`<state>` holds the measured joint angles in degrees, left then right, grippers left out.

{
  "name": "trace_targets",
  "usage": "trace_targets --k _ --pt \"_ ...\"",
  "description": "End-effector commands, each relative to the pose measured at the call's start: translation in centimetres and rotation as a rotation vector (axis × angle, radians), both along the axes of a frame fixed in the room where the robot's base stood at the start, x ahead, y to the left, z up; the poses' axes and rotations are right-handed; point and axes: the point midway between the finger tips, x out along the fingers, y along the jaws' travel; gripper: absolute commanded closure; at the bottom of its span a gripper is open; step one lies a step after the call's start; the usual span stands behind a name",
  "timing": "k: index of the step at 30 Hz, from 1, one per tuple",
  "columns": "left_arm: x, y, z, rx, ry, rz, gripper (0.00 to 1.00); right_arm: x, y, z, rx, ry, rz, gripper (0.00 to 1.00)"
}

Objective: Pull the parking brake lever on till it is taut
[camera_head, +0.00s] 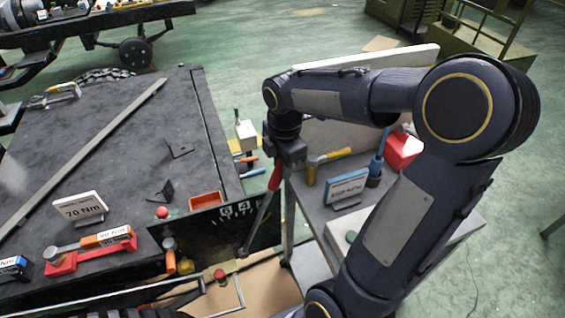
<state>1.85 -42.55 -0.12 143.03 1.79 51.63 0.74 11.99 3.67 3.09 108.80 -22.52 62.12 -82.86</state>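The parking brake lever is a dark bar (258,224) with a red grip (275,179). It stands tilted, its top leaning right, beside the dark panel at the bench's right end. My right gripper (281,166) comes down from above onto the top of the red grip. The gripper's body hides the grip's upper end. The fingers are too small and dark to show whether they are closed around it. My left gripper is not in view.
A dark bench (110,150) fills the left, with a 70 Nm sign (80,205) and torque wrenches on red stands. A grey side table (315,212) on the right holds a blue-framed sign (347,188), a yellow-handled hammer (330,157) and a red box (403,150).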

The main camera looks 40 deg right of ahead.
Motion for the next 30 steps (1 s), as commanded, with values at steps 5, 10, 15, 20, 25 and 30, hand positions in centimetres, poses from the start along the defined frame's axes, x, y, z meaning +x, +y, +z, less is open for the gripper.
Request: trace_targets --k 5,10,15,20,25,30 --pt "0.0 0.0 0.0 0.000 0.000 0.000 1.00 0.0 0.0 0.0 0.000 0.000 0.000 0.97" --pt "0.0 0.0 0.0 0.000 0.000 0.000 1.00 0.0 0.0 0.0 0.000 0.000 0.000 1.00" --pt "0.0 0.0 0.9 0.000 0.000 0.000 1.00 0.6 1.7 0.7 -0.034 0.022 0.011 1.00" --pt "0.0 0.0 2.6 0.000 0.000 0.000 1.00 1.8 5.8 1.9 -0.135 0.057 0.020 1.00" --pt "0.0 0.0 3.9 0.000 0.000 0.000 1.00 3.3 10.6 2.5 -0.258 0.095 0.019 1.00" --pt "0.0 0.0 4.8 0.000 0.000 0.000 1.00 4.5 14.0 2.5 -0.348 0.119 0.011 1.00"
